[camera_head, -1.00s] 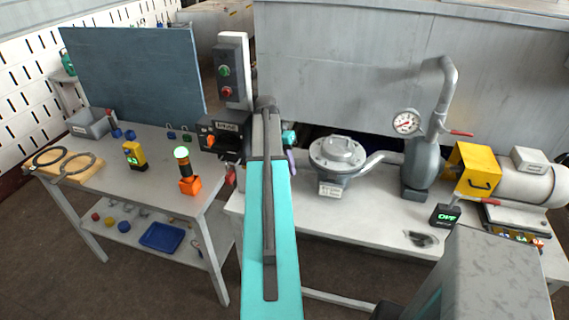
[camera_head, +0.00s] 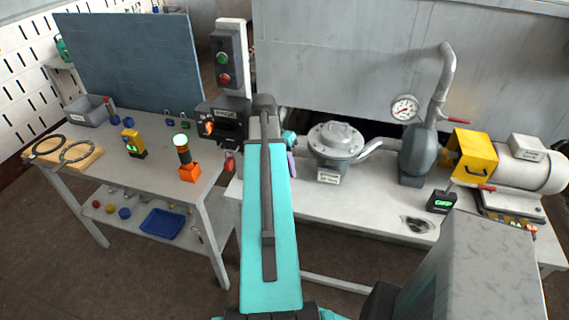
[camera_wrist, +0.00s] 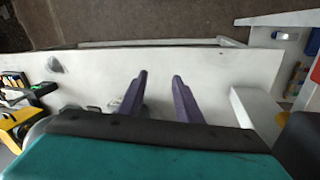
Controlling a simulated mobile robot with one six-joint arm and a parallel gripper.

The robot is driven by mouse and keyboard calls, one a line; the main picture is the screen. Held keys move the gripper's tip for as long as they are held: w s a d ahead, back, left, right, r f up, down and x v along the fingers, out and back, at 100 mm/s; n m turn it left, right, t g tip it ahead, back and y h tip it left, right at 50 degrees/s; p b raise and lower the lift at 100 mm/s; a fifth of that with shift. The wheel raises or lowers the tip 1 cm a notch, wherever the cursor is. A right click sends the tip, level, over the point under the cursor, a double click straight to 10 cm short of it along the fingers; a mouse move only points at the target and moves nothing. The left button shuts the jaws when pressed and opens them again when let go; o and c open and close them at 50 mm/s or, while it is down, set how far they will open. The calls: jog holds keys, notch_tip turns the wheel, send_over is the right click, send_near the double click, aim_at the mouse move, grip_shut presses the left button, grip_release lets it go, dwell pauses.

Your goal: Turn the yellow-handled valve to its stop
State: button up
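I cannot make out a yellow-handled valve in either view. Red lever handles show at the right of the head view: one (camera_head: 456,121) beside the upright grey pipe, another (camera_head: 480,186) below the yellow housing. My gripper (camera_wrist: 160,75) is open in the wrist view, its two purple fingers apart with nothing between them, over the white bench (camera_wrist: 205,75). In the head view my teal arm hides most of it; only a bit of purple finger shows left of the round grey flanged body (camera_head: 335,140).
The bench carries a pressure gauge (camera_head: 404,108), a yellow housing (camera_head: 472,155) with a grey motor (camera_head: 530,178), and a small black display box (camera_head: 441,203). A grey table (camera_head: 170,165) at left holds a lamp on an orange base (camera_head: 188,172). A button box (camera_head: 228,57) stands behind.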

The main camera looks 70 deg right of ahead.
jog(key=shift+s+a+r, duration=0.1)
jog(key=shift+s+a, duration=0.3)
jog(key=shift+a, duration=0.45)
jog(key=shift+s+a+r, duration=0.1)
jog(key=shift+s+a, duration=0.3)
jog(key=shift+a, duration=0.45)
